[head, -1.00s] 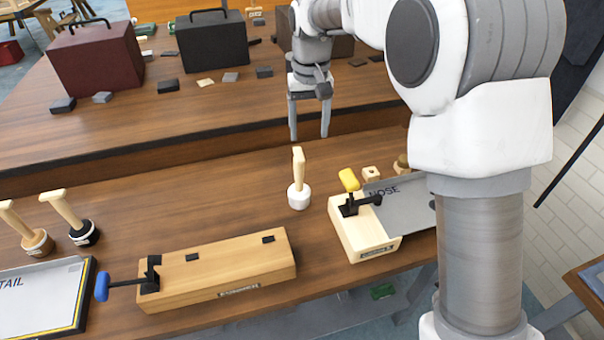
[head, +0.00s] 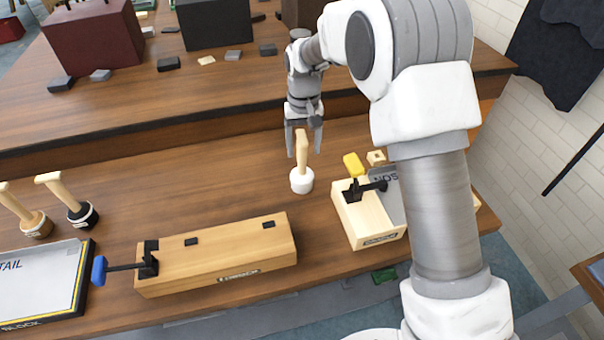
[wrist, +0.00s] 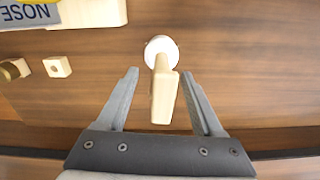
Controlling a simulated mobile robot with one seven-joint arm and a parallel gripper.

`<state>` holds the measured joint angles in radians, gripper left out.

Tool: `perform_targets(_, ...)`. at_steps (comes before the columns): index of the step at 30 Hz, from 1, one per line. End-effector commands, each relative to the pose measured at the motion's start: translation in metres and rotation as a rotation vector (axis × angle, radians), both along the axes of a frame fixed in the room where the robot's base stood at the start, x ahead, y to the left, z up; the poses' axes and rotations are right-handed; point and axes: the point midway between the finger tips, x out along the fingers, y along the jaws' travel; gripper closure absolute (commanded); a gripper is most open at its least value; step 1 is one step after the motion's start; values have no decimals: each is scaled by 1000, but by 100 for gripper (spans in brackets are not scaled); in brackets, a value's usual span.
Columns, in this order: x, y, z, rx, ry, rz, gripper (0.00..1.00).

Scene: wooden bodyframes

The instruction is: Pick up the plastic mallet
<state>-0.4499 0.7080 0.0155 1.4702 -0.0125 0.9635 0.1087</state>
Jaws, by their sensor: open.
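A mallet with a white head (head: 301,181), which I take to be the plastic one, stands head down on the wooden table, its pale wooden handle pointing up and slightly tilted. My gripper (head: 304,151) is open at the top of the handle. In the wrist view the mallet handle (wrist: 163,95) shows between the two spread fingers (wrist: 160,72), with clear gaps on both sides. The white head (wrist: 160,47) shows just beyond the fingertips. The exact height of the fingers along the handle is hard to tell.
Two other mallets, one tan-headed (head: 36,228) and one black-headed (head: 82,216), stand at the left. A long wooden block (head: 215,258) with a blue-handled clamp lies in front. A block with a yellow-handled clamp (head: 368,217) is close on the right.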

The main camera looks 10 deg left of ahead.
Motion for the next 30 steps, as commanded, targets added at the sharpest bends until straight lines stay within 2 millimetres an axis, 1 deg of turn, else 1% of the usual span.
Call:
perform_targets(5,0,0,-9,0,1,0,32)
perform_targets(8,0,1,-18,-1,2,0,32)
perform_targets(15,1,4,-53,-1,2,0,32)
perform_targets(18,2,4,-58,0,0,0,32)
perform_targets(23,2,4,-57,0,0,0,32)
perform_targets(26,2,4,-57,0,0,0,48)
perform_targets(30,2,4,-57,0,0,0,73)
